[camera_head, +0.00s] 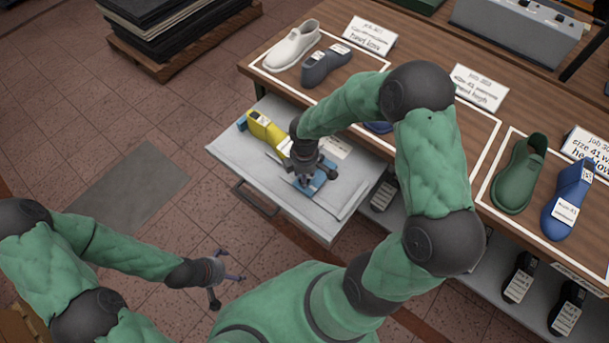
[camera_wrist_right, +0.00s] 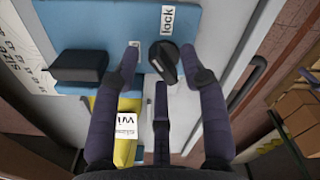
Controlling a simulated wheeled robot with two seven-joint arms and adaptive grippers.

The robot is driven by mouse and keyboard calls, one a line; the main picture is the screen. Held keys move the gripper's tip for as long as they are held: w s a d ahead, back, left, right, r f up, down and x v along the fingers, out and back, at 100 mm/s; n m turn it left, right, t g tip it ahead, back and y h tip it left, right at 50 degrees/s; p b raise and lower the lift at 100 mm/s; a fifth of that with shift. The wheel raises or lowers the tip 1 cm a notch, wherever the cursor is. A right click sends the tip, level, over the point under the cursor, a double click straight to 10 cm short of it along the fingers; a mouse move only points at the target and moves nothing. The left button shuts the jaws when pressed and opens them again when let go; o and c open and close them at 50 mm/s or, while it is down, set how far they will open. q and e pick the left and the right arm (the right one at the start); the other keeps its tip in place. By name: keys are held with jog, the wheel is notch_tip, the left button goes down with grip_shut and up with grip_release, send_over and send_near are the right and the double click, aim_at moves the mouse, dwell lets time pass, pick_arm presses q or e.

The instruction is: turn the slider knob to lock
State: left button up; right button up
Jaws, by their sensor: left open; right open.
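The black slider knob (camera_wrist_right: 165,64) sits on a blue plate (camera_wrist_right: 205,22) in the right wrist view. A black block (camera_wrist_right: 78,67) is also on the plate. My left gripper (camera_head: 227,273) is open and empty above the floor.
A yellow shoe last (camera_head: 265,130) lies at the drawer's (camera_head: 240,155) far end. Black lasts sit on the shelf below.

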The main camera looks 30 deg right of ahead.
grip_shut()
jog(key=shift+m, duration=0.3)
jog(key=m+b, duration=0.1)
jog(key=m, duration=0.2)
jog(key=shift+s+f+b, duration=0.1)
jog(key=shift+b, duration=0.25)
jog(key=shift+m+b, duration=0.55)
jog(key=shift+m, duration=1.15)
